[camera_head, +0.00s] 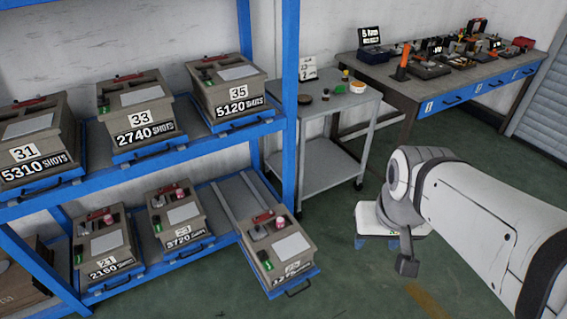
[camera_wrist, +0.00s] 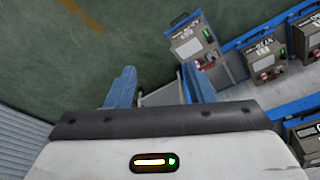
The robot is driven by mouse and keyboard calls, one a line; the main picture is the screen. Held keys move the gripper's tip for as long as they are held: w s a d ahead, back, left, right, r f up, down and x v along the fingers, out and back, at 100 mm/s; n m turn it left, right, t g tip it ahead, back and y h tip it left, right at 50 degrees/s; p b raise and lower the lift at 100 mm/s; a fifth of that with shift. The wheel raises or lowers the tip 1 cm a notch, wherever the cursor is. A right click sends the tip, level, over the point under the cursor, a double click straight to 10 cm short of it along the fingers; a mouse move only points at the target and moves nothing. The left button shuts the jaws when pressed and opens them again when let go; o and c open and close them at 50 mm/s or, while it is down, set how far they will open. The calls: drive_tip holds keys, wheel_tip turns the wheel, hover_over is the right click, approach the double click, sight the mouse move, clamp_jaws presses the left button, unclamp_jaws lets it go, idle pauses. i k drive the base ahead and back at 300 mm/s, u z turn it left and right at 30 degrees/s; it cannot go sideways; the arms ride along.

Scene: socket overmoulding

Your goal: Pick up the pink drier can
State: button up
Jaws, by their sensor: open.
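Small pink cans stand on the lower-shelf mould boxes. One pink can (camera_head: 279,222) is on top of the pulled-out box at the right end. Another pink can (camera_head: 180,193) is on the middle box, and a third (camera_head: 108,219) is on the box marked 21. I cannot read any label on them. In the wrist view, a small pink spot (camera_wrist: 206,33) shows on the pulled-out box. My gripper (camera_wrist: 160,85) is open and empty, with two blue fingers apart. In the head view, my gripper (camera_head: 377,241) hangs over the floor, right of the pulled-out box and well clear of it.
A blue rack (camera_head: 290,90) holds several numbered mould boxes on two shelves. A grey cart (camera_head: 325,170) stands behind, carrying small items. A workbench (camera_head: 440,85) with tools stands at the back right. Green floor (camera_head: 345,285) is clear between rack and arm.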

sight(279, 221)
drive_tip(key=i, duration=1.1)
drive_tip(key=u, duration=0.75)
